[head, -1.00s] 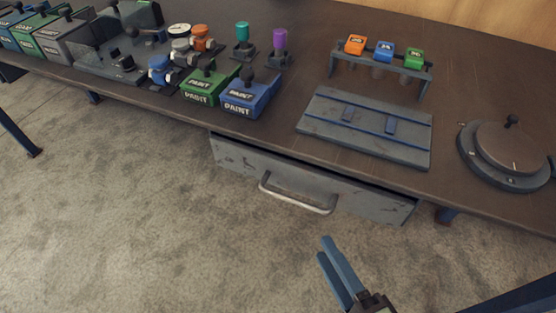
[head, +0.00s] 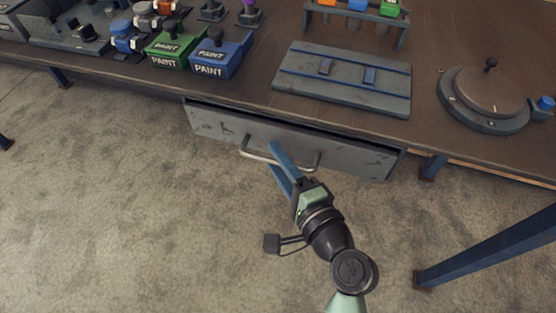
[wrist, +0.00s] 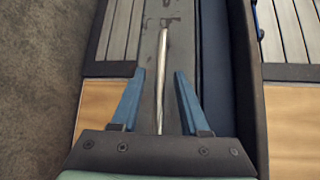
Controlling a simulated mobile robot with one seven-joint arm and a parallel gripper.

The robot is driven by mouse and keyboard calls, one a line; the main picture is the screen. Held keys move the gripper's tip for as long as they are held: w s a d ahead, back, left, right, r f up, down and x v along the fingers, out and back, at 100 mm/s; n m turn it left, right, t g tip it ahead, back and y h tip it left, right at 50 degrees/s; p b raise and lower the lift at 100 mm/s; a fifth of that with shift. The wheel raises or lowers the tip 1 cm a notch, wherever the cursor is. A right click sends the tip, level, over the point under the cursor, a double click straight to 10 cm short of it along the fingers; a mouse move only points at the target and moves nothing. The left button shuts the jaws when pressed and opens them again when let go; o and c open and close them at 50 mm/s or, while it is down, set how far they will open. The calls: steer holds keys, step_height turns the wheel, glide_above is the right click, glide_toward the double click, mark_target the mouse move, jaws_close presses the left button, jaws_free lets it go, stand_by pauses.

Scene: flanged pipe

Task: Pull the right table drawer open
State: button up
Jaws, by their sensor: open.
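The right table drawer (head: 215,130) is a worn grey front under the table edge, with a narrow dark gap along its top. Its pale metal bar handle (head: 256,156) runs across the front. My gripper (head: 270,154) is at the handle with its blue fingers apart. In the wrist view the handle (wrist: 161,80) runs between the two open fingers (wrist: 158,75), with clear space on each side. The middle of the handle is partly hidden by the fingers in the head view.
The brown table (head: 250,98) carries green (head: 172,50) and blue (head: 222,56) paint boxes, a grey slotted plate (head: 343,95) and a round lidded fixture (head: 488,92). A blue table leg (head: 490,243) stands at the right. The carpet in front of the drawer is clear apart from my arm.

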steer(key=shift+c, duration=0.2)
jaws_close()
stand_by(1.3)
